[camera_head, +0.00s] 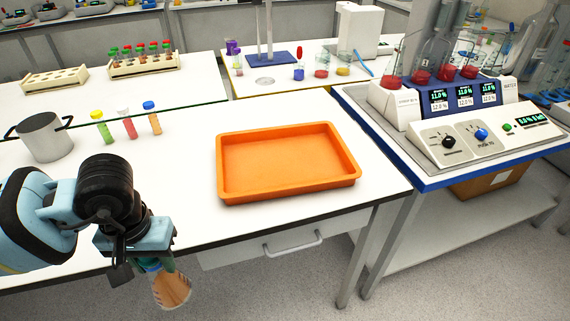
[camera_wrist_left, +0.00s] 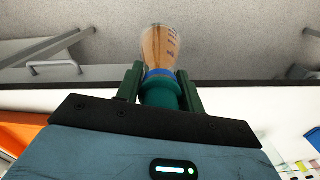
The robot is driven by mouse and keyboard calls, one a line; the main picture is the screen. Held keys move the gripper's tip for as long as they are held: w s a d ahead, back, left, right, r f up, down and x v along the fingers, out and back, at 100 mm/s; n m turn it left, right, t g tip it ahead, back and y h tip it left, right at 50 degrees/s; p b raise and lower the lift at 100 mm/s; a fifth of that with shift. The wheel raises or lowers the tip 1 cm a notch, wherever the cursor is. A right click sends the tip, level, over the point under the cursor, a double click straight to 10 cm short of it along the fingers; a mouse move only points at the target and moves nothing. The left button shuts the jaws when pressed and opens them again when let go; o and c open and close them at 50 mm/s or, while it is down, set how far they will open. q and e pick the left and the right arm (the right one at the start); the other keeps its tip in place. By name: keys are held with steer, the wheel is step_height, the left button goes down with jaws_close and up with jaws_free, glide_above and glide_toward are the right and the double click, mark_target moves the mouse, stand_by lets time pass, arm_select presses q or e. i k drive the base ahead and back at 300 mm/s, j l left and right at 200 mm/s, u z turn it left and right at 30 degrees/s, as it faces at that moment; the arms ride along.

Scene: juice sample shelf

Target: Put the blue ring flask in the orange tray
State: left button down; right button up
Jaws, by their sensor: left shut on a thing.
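My left gripper (camera_head: 150,260) is shut on the blue ring flask (camera_head: 173,290), a conical flask with orange-brown liquid. The flask hangs just off the table's front edge, with floor behind it in the head view. In the left wrist view the flask (camera_wrist_left: 158,45) sits between the green fingers, with a blue ring at its neck and a green part between the jaws. The orange tray (camera_head: 290,190) lies empty on the white table, to the right of the gripper. A corner of the tray (camera_wrist_left: 22,135) shows in the left wrist view. My right gripper is in neither view.
A grey pot (camera_head: 44,138) and several capped tubes (camera_head: 130,126) stand behind my left arm. Tube racks (camera_head: 143,66) are at the back. A device with displays (camera_head: 462,122) stands on the right bench. The table around the tray is clear.

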mark_target(258, 167)
steer(key=z, duration=1.2)
steer(key=k+j, duration=0.3)
steer(key=j, duration=0.15)
steer(key=k+j, duration=0.25)
steer(key=j, duration=0.2)
